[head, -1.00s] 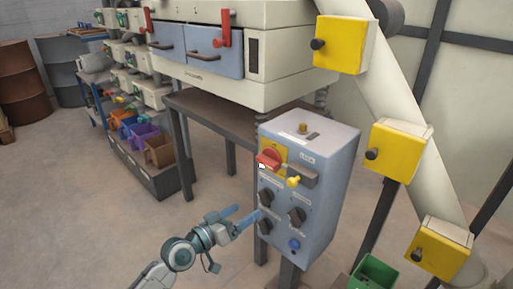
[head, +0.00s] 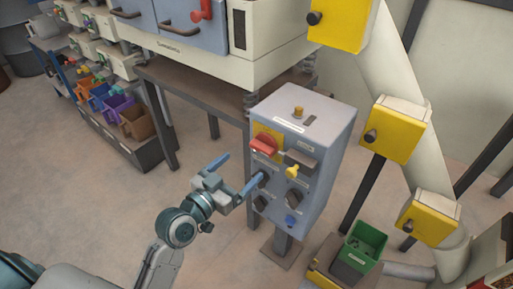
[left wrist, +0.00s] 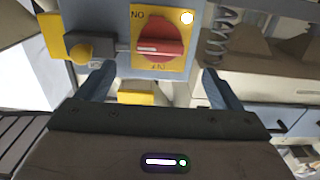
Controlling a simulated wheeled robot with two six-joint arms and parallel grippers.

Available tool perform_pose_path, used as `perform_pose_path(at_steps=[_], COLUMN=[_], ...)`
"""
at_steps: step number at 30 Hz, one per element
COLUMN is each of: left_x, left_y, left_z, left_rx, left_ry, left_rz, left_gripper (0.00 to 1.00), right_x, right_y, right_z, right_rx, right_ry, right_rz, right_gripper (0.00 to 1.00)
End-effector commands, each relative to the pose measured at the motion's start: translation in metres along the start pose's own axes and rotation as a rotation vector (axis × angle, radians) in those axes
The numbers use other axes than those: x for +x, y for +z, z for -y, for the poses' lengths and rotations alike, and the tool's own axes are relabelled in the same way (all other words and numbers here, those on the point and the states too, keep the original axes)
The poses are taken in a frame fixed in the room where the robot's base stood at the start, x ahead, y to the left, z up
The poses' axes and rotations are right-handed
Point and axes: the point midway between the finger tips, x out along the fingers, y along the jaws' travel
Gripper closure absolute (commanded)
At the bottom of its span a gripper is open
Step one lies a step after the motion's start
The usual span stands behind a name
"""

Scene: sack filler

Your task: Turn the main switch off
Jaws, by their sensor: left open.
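The main switch (head: 264,145) is a red rotary knob on a yellow plate, on the front of a grey control box (head: 312,118). In the left wrist view the red knob (left wrist: 158,38) sits on its yellow plate with upside-down lettering, a white lamp at one corner. My left gripper (head: 237,175) is open and empty, below and left of the red switch in the head view. Its blue fingers (left wrist: 158,88) are spread in the left wrist view, with the knob beyond them. My right gripper is out of view.
Black knobs (head: 293,198) and a blue button (head: 290,221) are lower on the box. A pipe with yellow boxes (head: 398,130) rises at the right. Floor left of my arm is clear.

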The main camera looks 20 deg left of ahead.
Motion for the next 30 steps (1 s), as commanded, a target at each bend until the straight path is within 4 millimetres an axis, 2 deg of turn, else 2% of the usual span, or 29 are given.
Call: perform_pose_path(at_steps=[6,12,18,25,26,30], left_x=[0.044,0.072,0.083,0.083,0.083,0.083], left_y=[-0.002,-0.001,0.0,0.0,0.0,0.0], left_z=[0.0,0.0,0.0,0.0,0.0,0.0], left_rx=[-0.004,-0.002,-0.002,-0.001,-0.001,-0.001], left_ry=[-0.001,0.0,0.001,0.001,0.0,0.0], left_rz=[-0.003,0.0,0.001,0.001,0.001,0.0], left_gripper=[0.13,0.13,0.13,0.13,0.17,0.44], right_x=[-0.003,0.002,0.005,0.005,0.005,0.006], right_y=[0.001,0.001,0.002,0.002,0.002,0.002], right_z=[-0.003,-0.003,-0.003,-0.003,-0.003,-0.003], right_rx=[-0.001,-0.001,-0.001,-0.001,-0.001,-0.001], right_ry=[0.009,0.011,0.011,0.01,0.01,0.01], right_rz=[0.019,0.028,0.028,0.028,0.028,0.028], right_gripper=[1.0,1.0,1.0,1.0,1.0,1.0])
